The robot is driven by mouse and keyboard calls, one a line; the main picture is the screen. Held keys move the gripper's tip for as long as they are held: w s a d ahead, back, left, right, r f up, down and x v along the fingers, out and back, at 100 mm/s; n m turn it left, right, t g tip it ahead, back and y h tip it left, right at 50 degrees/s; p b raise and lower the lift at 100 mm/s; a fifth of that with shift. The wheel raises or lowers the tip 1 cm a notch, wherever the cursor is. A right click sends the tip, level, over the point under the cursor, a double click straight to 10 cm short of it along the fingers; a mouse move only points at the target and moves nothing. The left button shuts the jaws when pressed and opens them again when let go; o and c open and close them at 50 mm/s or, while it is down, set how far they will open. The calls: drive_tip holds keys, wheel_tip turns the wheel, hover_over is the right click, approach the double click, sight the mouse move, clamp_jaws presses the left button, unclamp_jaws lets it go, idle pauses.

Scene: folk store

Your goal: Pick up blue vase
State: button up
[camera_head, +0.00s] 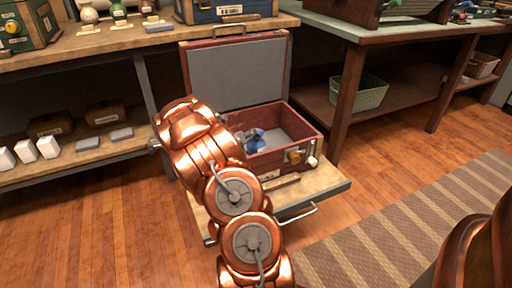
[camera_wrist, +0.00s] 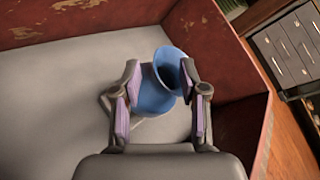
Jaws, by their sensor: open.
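The blue vase (camera_head: 256,140) stands inside an open red box (camera_head: 299,119) in the head view, partly hidden by my copper arm. In the wrist view the vase (camera_wrist: 155,92) shows its round rim and rests on the box's grey floor. My gripper (camera_wrist: 158,80) is open, with one finger on each side of the vase. I cannot tell whether the fingers touch it.
The box's raised lid (camera_head: 236,75) stands behind it. The box sits on a pulled-out wooden board (camera_head: 327,182) with a metal handle. Shelves with white boxes (camera_head: 48,148) are at left. A green basket (camera_head: 360,94) is under the right table. The wooden floor at lower left is clear.

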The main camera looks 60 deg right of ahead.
clamp_jaws()
